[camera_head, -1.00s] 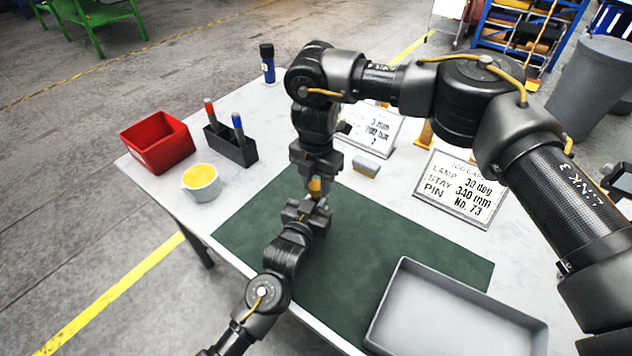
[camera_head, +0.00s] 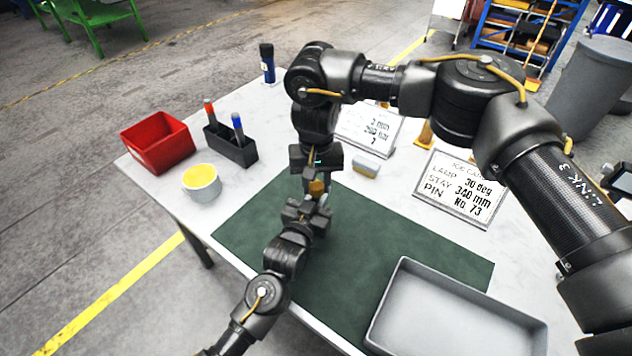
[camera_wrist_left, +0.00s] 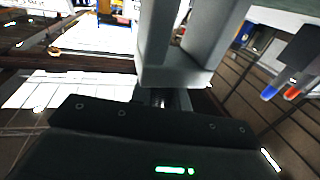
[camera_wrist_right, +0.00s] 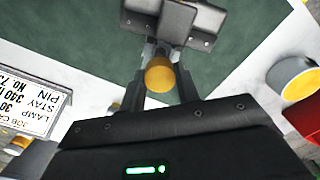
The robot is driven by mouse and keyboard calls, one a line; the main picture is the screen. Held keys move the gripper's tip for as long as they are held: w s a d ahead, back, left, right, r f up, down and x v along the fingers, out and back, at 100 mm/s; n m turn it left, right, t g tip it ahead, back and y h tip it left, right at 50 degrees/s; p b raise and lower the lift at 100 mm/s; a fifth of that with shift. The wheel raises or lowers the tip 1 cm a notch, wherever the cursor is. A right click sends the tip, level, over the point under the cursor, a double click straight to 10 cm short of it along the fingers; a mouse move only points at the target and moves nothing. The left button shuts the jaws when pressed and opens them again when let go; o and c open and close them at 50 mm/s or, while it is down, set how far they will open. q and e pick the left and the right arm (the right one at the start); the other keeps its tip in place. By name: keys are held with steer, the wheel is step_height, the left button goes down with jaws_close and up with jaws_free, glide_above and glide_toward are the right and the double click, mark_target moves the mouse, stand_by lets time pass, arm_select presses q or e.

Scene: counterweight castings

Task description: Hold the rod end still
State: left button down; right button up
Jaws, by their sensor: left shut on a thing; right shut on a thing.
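A brass-coloured round piece (camera_head: 317,188) sits between my two grippers above the green mat (camera_head: 390,255). My right gripper (camera_head: 314,182) reaches down from above and is shut on this piece. The right wrist view shows the piece (camera_wrist_right: 159,76) between its two fingertips. My left gripper (camera_head: 309,207) comes from the front left, just below the piece, and is shut. A short grey part (camera_wrist_right: 150,49) shows between the left jaws and the brass piece; it looks like the rod end, mostly hidden by the jaws. The left wrist view does not show the grip clearly.
A grey tray (camera_head: 402,268) stands at the front right. A red bin (camera_head: 157,145), a cup with yellow contents (camera_head: 201,190) and a dark pen holder (camera_head: 238,152) stand at the left. A job card (camera_head: 462,188) stands to the right.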

steer(key=shift+w+m, duration=0.15)
steer(key=shift+m, duration=0.35)
steer(key=o, duration=1.1)
steer(key=shift+r, duration=2.3)
